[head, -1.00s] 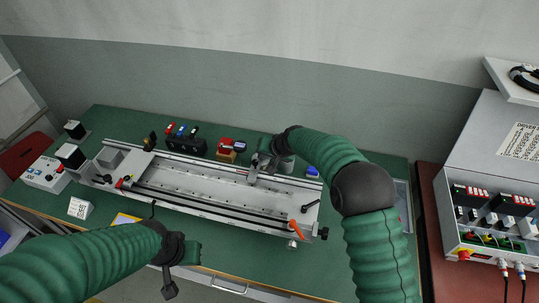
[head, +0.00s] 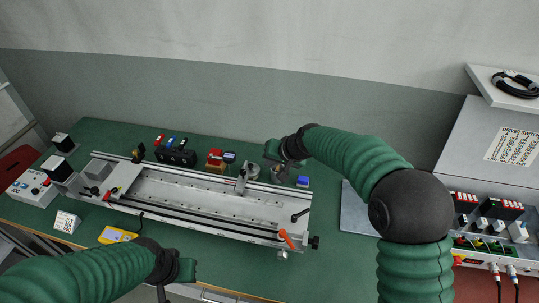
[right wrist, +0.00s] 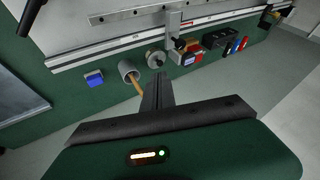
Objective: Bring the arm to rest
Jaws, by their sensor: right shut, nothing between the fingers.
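My right gripper (head: 278,170) is held above the far side of the green bench, at the right end of the gantry. In the right wrist view its fingers (right wrist: 157,88) are together with nothing between them. The gantry (head: 190,200) is a long grey metal frame with an upright carriage post (head: 241,180), left of the right gripper and apart from it. My left gripper (head: 172,281) is low at the front edge, partly cut off by the frame, and its jaws are not clear.
Behind the gantry stand a black tool holder (head: 176,158), a red device (head: 214,159) and a blue block (head: 303,181). A grey cup (right wrist: 127,70) is close to the right gripper's fingers in the wrist view. A control box (head: 490,225) stands at the right.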

